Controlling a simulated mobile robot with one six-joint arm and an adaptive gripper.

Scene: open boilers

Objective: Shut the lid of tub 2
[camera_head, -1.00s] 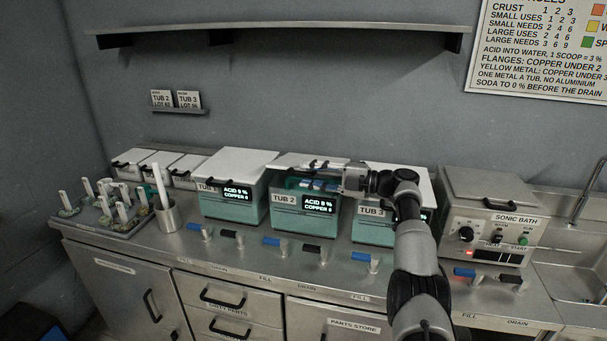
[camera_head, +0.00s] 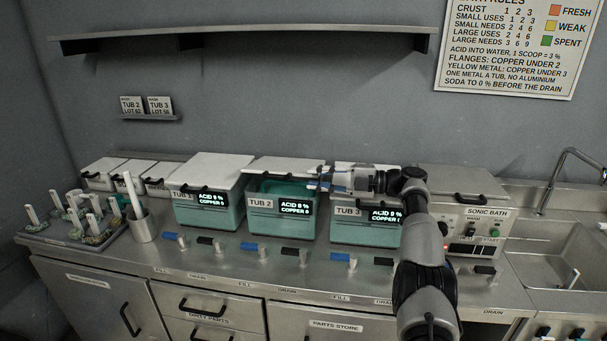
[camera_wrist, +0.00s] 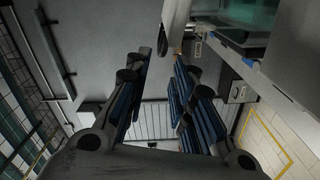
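Tub 2 (camera_head: 265,222) is a teal tub in the middle of the row on the steel counter. Its display reads acid 8 %. Its pale lid (camera_head: 285,164) stands back from the front, and the teal inside shows below it, so the tub is open. My gripper (camera_head: 312,184) is at the upper right of tub 2, pointing left, close to the lid's right end; I cannot tell whether they touch. In the wrist view the two blue-padded fingers (camera_wrist: 161,62) are apart with nothing between them. A pale edge and a teal tub part show at the top there.
Tub 1 (camera_head: 208,215) stands left and tub 3 (camera_head: 360,232) right, partly behind my arm. Blue and black valve handles (camera_head: 255,249) line the counter front. The sonic bath (camera_head: 470,225) is farther right. A shelf (camera_head: 240,42) hangs above, with free room below it.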

